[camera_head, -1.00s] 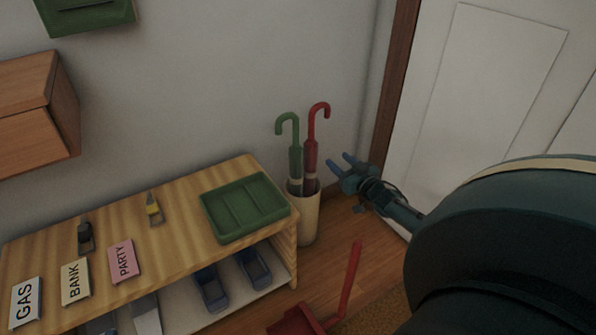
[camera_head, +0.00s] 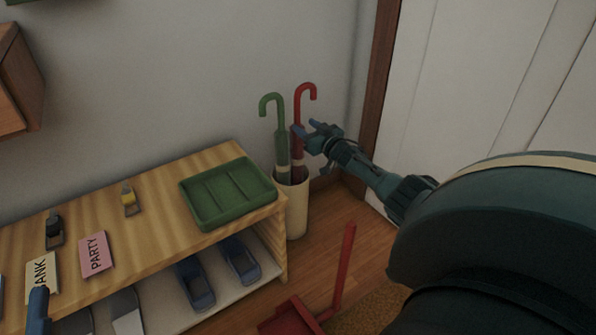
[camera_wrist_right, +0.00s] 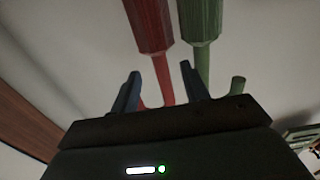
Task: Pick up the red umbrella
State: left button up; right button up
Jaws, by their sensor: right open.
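The red umbrella (camera_head: 297,112) stands hook up in a cream stand (camera_head: 292,210), right of a green umbrella (camera_head: 281,140). My right gripper (camera_head: 304,133) is open at the red umbrella's upper part and hides some of it. In the right wrist view, the red umbrella (camera_wrist_right: 150,25) has its thin shaft between the two blue fingers of my right gripper (camera_wrist_right: 160,84). The green umbrella (camera_wrist_right: 202,45) passes close by the right-hand finger there. A blue fingertip of my left gripper (camera_head: 38,305) shows at the lower left edge; its jaws cannot be made out.
A wooden shelf (camera_head: 225,240) stands left of the stand, with a green tray (camera_head: 228,192) on top and blue shoes (camera_head: 240,260) below. A red long-handled dustpan (camera_head: 345,270) is on the floor in front. The wall is close behind; a door (camera_head: 450,90) is right.

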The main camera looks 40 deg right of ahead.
jog(key=shift+w+d+f+b, duration=0.1)
jog(key=shift+w+b, duration=0.45)
jog(key=shift+w, duration=0.1)
jog(key=shift+w+d+f+b, duration=0.1)
jog(key=shift+w+b, duration=0.4)
jog(key=shift+w, duration=0.1)
jog(key=shift+w+r, duration=0.15)
jog(key=c, duration=0.9)
grip_shut()
pick_arm(q)
jog(key=r+m+h, duration=0.3)
jog(key=m+h, duration=0.1)
jog(key=shift+s+a+r+m+h, duration=0.15)
jog(key=shift+s+r+m+h, duration=0.15)
jog(key=shift+s+r, duration=0.1)
pick_arm(e)
jog(key=shift+r, duration=0.1)
